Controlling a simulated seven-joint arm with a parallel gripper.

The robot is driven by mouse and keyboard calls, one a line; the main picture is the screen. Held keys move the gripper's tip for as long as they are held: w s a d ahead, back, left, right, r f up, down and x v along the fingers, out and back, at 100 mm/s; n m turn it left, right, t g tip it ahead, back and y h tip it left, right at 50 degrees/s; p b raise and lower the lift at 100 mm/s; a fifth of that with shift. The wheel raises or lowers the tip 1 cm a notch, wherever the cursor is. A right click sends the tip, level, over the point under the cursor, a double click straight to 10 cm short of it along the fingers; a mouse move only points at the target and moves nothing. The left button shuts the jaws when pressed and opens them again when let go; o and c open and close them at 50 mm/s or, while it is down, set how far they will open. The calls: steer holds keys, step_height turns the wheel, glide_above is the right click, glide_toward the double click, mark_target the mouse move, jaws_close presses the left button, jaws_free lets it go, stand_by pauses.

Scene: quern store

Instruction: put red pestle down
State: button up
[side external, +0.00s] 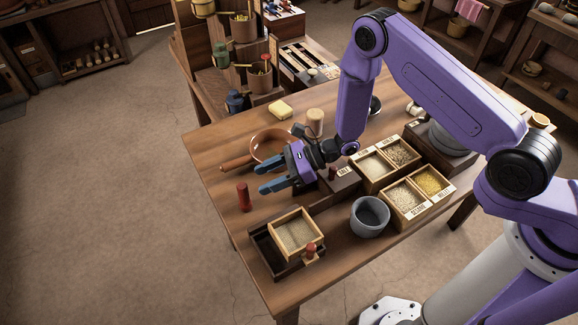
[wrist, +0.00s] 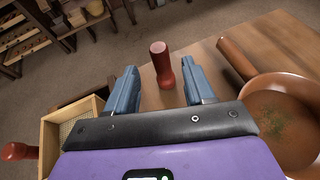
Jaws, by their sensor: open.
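The red pestle (side external: 243,197) stands upright on the wooden table near its left edge, in front of the pan's handle. My gripper (side external: 262,187) is open and empty, a short way to the right of the pestle, with its blue fingers pointing toward it. In the wrist view the pestle (wrist: 161,64) shows between and beyond the two blue fingertips of my gripper (wrist: 164,80). It appears apart from both fingers. The pestle's base rests on the tabletop.
A brown pan (side external: 268,146) with a wooden handle stands behind my gripper. A sieve box (side external: 297,232) in a dark tray (side external: 262,247) lies toward the front, with another red-knobbed piece (side external: 310,251). A grey mortar (side external: 369,216) and labelled grain boxes (side external: 417,198) stand to the right.

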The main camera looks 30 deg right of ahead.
steer(key=v, duration=0.6)
steer(key=shift+d, duration=0.2)
steer(key=shift+s+r, duration=0.1)
steer(key=shift+r, duration=0.15)
steer(key=s+r+n+g+h, duration=0.4)
steer(key=s+r+n+g, duration=0.85)
steer(key=s+n, duration=0.35)
steer(key=s+d+r+n+t+h, duration=0.3)
steer(key=s+d+n+t+h, duration=0.1)
steer(key=d+n, duration=0.5)
steer(key=s+d+r+n+t+h, duration=0.4)
steer(key=s+d+n, duration=0.3)
steer(key=d+n, duration=0.2)
steer(key=d, duration=0.2)
steer(key=shift+d+h, duration=0.3)
steer(key=shift+d, duration=0.1)
